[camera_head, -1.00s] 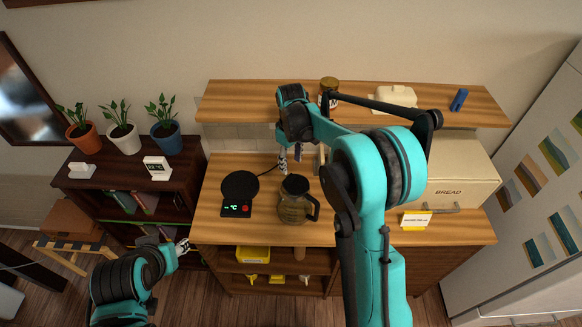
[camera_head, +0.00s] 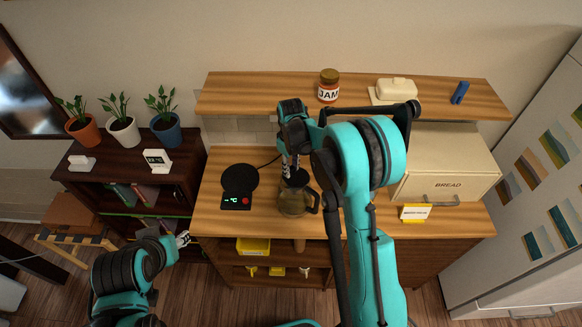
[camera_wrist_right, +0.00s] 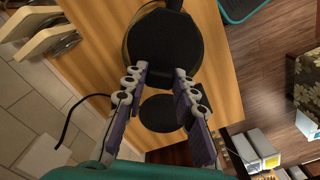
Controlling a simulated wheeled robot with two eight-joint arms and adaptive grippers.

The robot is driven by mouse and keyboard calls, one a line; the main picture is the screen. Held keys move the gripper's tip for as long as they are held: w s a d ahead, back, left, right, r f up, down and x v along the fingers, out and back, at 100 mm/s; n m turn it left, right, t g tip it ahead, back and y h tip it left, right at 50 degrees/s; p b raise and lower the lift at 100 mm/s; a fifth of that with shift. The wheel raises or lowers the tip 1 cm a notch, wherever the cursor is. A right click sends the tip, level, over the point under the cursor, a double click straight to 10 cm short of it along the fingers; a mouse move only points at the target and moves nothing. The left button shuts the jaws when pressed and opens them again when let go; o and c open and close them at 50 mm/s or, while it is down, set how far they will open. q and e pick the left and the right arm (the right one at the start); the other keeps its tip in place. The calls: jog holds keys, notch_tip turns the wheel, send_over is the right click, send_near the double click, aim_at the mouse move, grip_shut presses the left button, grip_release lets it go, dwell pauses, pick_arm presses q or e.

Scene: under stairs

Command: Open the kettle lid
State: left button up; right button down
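The kettle (camera_head: 294,203) has a see-through brownish body, a dark handle on its right side and a black round lid (camera_head: 299,180). It stands on the wooden counter. The lid looks down on the kettle, and in the right wrist view it is a large black disc (camera_wrist_right: 163,42). My right gripper (camera_head: 290,175) is just above the lid. In the right wrist view its two fingers (camera_wrist_right: 160,71) are apart with nothing between them; I cannot tell whether they touch the lid. My left gripper (camera_head: 184,239) is low by the dark shelf, too small to read.
The black kettle base (camera_head: 240,180) with a lit display lies left of the kettle. A jam jar (camera_head: 328,87) and a butter dish (camera_head: 396,91) stand on the upper shelf (camera_head: 240,95). A bread box (camera_head: 447,170) is at the right. Counter around the base is clear.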

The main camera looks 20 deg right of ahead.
aim_at(293, 171)
jog(key=shift+r, duration=0.1)
jog(key=s+r+t+y+b, duration=0.1)
jog(key=d+t+y+b, duration=0.1)
jog(key=t, duration=0.1)
jog(key=shift+s+d+r+b, duration=0.1)
jog(key=shift+s+r+b, duration=0.2)
jog(key=shift+s+r, duration=0.1)
jog(key=t+y+b, duration=0.1)
jog(key=s+d+r+t+b, duration=0.1)
jog(key=shift+s+t+y, duration=0.1)
jog(key=shift+t+y, duration=0.2)
jog(key=shift+y, duration=0.1)
jog(key=s+d+t+y+b, duration=0.1)
jog(key=t+b, duration=0.1)
jog(key=b, duration=0.2)
jog(key=s+d+t+y+b, duration=0.1)
jog(key=s+t+y+b, duration=0.1)
jog(key=b, duration=0.3)
jog(key=s+d+t+y+b, duration=0.1)
jog(key=s+t+y+b, duration=0.1)
jog(key=t+b, duration=0.1)
jog(key=shift+s+d+r+b, duration=0.15)
jog(key=shift+r+b, duration=0.15)
jog(key=shift+b, duration=0.4)
jog(key=shift+s+d+r+t+y+b, duration=0.1)
jog(key=shift+s+d+t+y+b, duration=0.2)
jog(key=shift+t+b, duration=0.55)
jog(key=shift+a, duration=0.1)
